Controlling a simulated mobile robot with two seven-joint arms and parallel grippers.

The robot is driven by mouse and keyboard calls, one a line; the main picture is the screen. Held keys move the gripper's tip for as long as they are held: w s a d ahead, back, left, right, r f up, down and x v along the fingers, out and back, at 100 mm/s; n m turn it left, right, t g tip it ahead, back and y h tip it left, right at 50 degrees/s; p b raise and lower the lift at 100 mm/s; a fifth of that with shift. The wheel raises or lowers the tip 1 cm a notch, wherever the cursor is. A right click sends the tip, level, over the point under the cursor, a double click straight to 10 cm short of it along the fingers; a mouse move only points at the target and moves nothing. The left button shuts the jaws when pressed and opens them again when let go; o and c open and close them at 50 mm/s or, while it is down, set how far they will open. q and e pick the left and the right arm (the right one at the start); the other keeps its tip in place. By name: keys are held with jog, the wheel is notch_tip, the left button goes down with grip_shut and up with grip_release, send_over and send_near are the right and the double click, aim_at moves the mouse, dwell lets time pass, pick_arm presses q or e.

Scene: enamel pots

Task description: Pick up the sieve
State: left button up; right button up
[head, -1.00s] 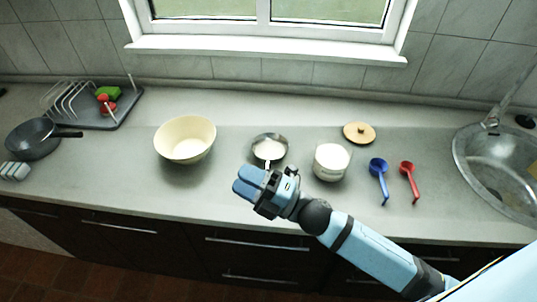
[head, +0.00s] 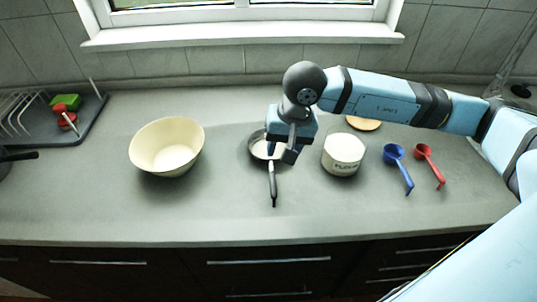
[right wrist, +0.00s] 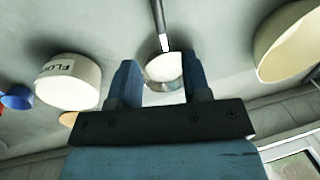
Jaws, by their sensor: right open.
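The sieve (head: 257,149) is a small round metal bowl, pale inside, with a dark-tipped handle (head: 273,187) pointing to the counter's front edge. My right gripper (head: 280,152) is above the right side of its bowl, pointing down, and partly hides it. In the right wrist view the sieve (right wrist: 164,68) shows between the two blue fingers of my right gripper (right wrist: 161,70), with its handle running up the picture. The fingers are apart with nothing held between them. I cannot tell how high they are above the sieve. My left gripper is not in view.
A cream bowl (head: 166,146) stands left of the sieve. A white flour canister (head: 343,154) stands close on the right, with a wooden lid (head: 363,124) behind it. Blue (head: 398,168) and red (head: 430,165) scoops lie further right. The front counter strip is clear.

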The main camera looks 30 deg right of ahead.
aim_at(273, 179)
jog(key=f, duration=0.3)
jog(key=a+f, duration=0.1)
jog(key=f, duration=0.2)
jog(key=shift+w+a+f, duration=0.15)
jog(key=shift+w+f, duration=0.05)
jog(key=shift+f, duration=0.05)
jog(key=shift+a+f+p, duration=0.2)
jog(key=shift+f+p, duration=0.05)
jog(key=shift+f, duration=1.1)
jog(key=shift+a+f+p, duration=0.2)
jog(key=shift+f, duration=1.1)
grip_shut()
